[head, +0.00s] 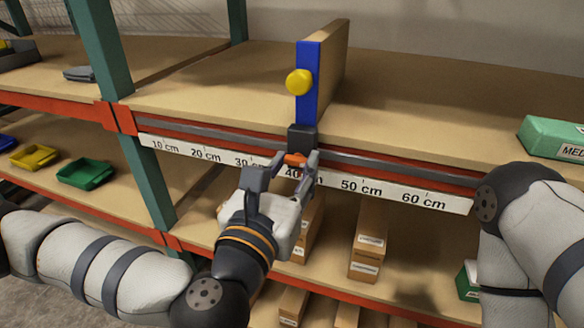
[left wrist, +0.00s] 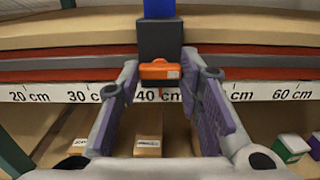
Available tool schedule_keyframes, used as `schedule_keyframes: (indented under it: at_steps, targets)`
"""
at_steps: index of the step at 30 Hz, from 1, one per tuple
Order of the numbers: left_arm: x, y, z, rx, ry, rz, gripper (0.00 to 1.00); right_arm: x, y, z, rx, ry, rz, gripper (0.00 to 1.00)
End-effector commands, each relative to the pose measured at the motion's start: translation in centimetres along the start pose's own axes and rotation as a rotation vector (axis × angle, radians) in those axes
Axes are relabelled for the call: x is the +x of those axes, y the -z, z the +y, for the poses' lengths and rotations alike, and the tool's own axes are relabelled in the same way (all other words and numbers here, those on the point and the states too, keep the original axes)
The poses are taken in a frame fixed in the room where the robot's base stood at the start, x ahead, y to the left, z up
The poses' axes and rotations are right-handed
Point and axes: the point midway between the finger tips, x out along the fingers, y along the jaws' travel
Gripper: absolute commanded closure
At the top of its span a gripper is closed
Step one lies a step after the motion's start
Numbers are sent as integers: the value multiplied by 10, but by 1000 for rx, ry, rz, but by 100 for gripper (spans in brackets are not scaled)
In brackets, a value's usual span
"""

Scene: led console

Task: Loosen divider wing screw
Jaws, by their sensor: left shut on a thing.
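The divider (head: 327,70) is an upright board with a blue front edge and a yellow knob (head: 299,82), standing on the upper shelf. Its dark clamp block (head: 301,138) sits on the grey rail at the shelf's front, near the 40 cm mark. The orange wing screw (left wrist: 160,70) is on the front of this block; it also shows in the head view (head: 295,159). My left gripper (head: 294,163) is in front of the block, shut on the wing screw, with a fingertip at each side of it. My right gripper is out of view.
The scale strip (head: 345,184) runs along the orange shelf beam under the rail (head: 400,167). A green box (head: 552,138) stands on the upper shelf at right. Cardboard boxes (head: 368,241) stand on the shelf below. A teal post (head: 149,180) is left of my gripper.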

Motion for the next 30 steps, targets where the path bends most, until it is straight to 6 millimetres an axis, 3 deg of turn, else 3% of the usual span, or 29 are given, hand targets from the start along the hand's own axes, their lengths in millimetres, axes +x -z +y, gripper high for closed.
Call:
schedule_keyframes:
  at_steps: [16,17,19,30]
  targets:
    - [1,-3,0,-23,-2,-7,95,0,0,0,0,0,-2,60]
    - [1,-3,0,-23,-2,-7,63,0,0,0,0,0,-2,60]
    - [1,-3,0,-23,-1,-6,47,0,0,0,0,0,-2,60]
    - [0,-8,0,-23,0,-5,47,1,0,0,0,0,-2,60]
